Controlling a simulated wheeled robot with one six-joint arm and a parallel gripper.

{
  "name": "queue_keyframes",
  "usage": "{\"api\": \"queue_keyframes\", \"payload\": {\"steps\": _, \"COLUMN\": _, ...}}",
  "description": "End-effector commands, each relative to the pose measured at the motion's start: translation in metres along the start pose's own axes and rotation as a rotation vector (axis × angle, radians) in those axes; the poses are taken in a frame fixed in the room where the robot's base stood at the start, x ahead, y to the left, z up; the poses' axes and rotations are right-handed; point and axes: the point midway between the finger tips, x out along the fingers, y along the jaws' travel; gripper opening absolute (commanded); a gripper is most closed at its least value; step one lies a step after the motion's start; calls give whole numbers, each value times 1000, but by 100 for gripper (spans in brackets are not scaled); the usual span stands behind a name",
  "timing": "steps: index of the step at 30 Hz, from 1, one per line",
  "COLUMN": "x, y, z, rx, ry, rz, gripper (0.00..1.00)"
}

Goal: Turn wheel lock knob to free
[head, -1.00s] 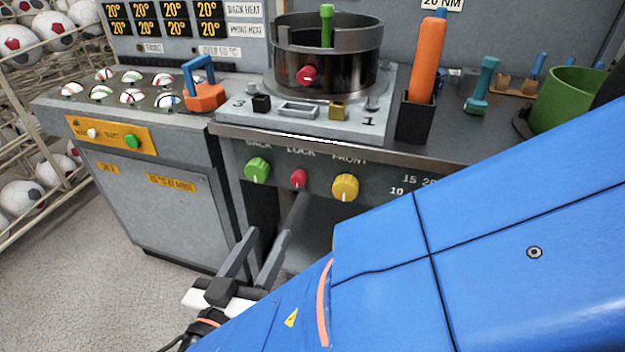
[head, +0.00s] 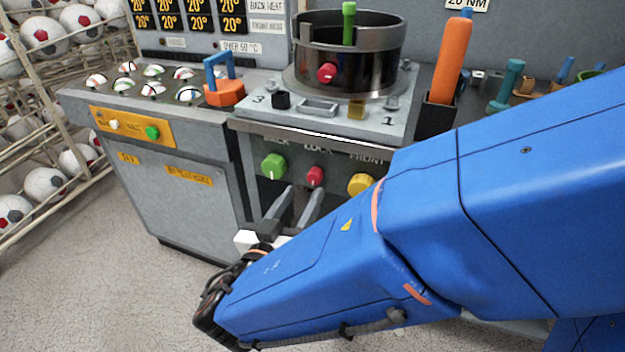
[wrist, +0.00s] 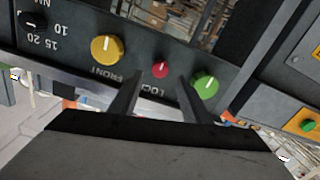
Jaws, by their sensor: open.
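The red LOCK knob (head: 315,177) sits on the press's front panel, between the green BACK knob (head: 273,166) and the yellow FRONT knob (head: 361,185). In the wrist view the red knob (wrist: 160,69) appears between and beyond my two fingertips. A pale pointer line shows on it. My gripper (head: 303,191) is open and empty, its fingers pointing at the panel just below and left of the red knob in the head view. The fingers look apart from the knob. My blue arm covers part of the yellow knob and the panel's right side.
An orange-handled tool (head: 453,60) stands in a black holder at right. A grey cabinet (head: 180,195) is at left, ball racks beyond it. The floor in front is clear.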

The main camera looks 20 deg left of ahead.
Motion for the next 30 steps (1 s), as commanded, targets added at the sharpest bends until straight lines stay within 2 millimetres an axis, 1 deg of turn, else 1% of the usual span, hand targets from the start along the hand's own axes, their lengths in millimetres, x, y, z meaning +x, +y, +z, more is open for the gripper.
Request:
{"api": "queue_keyframes", "payload": {"steps": 1, "x": 8, "y": 1, "z": 0, "rx": 0, "ry": -1, "rz": 3, "gripper": 43}}
{"api": "queue_keyframes", "payload": {"steps": 6, "x": 31, "y": 1, "z": 0, "rx": 0, "ry": -2, "rz": 3, "gripper": 43}}
{"api": "queue_keyframes", "payload": {"steps": 13, "x": 54, "y": 0, "z": 0, "rx": 0, "ry": -1, "rz": 1, "gripper": 43}}
{"api": "queue_keyframes", "payload": {"steps": 18, "x": 61, "y": 0, "z": 0, "rx": 0, "ry": 0, "rz": 0, "gripper": 43}}
{"api": "queue_keyframes", "payload": {"steps": 27, "x": 62, "y": 0, "z": 0, "rx": 0, "ry": 0, "rz": 0, "gripper": 43}}
{"api": "queue_keyframes", "payload": {"steps": 29, "x": 62, "y": 0, "z": 0, "rx": 0, "ry": 0, "rz": 0, "gripper": 29}}
{"api": "queue_keyframes", "payload": {"steps": 30, "x": 62, "y": 0, "z": 0, "rx": 0, "ry": 0, "rz": 0, "gripper": 19}}
